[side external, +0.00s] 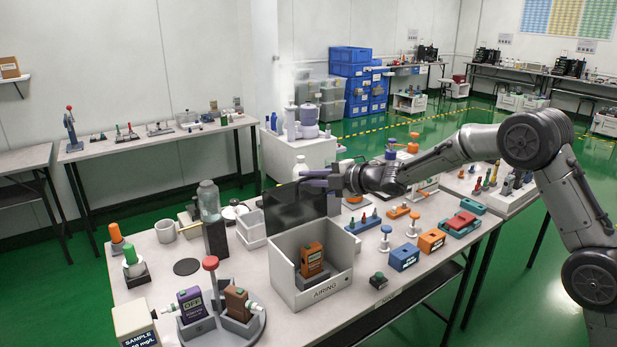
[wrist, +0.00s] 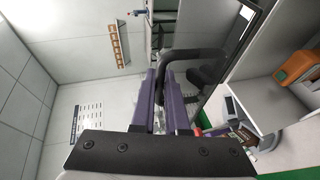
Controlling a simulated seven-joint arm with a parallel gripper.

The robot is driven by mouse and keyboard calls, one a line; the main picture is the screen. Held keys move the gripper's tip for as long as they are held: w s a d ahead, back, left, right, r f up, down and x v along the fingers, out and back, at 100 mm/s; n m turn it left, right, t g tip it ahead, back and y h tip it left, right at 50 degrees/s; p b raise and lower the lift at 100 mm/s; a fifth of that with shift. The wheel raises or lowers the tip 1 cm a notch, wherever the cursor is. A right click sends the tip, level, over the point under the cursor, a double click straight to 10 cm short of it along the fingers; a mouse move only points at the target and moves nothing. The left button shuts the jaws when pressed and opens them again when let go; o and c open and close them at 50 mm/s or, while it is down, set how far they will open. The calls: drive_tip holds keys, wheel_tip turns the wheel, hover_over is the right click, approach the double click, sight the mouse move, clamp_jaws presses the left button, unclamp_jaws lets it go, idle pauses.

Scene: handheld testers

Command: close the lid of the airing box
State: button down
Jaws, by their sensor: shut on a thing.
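The airing box (side external: 325,289) is a white open-topped box on the near table, with "AIRING" on its front. An orange handheld tester (side external: 312,260) stands inside it; it also shows in the wrist view (wrist: 297,68). The dark see-through lid (side external: 290,212) stands raised, about upright, at the box's back edge. My gripper (side external: 318,181) is at the lid's upper right edge. In the wrist view, its purple fingers (wrist: 160,95) are shut on the lid's black bar handle (wrist: 192,57). The exact contact is partly hidden by the fingers.
A grey holder with a red knob (side external: 211,263) carries a purple tester (side external: 192,304) and a brown tester (side external: 237,302) left of the box. A glass jar (side external: 208,200) stands behind left. Blue (side external: 404,257) and orange (side external: 431,241) blocks lie to the right.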

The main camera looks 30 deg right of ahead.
drive_tip(key=shift+s+f+t, duration=0.2)
drive_tip(key=shift+s+t, duration=0.1)
drive_tip(key=shift+s, duration=0.3)
drive_tip(key=s+f+n+t, duration=0.1)
drive_tip(key=s+f+t, duration=0.2)
drive_tip(key=s+f, duration=0.85)
drive_tip(key=shift+w+f+n+t+y, duration=0.2)
drive_tip(key=shift+f+n+t+y, duration=0.4)
drive_tip(key=shift+f, duration=1.45)
drive_tip(key=shift+w+f+n+t+y, duration=0.25)
drive_tip(key=shift+f+t+y, duration=0.5)
drive_tip(key=shift+f, duration=1.3)
drive_tip(key=shift+w+f+n+t+y, duration=0.15)
drive_tip(key=shift+f+n+t+y, duration=0.55)
drive_tip(key=shift+f, duration=1.35)
drive_tip(key=shift+w+f+t, duration=0.2)
drive_tip(key=shift+t, duration=0.05)
drive_tip(key=shift+r, duration=0.15)
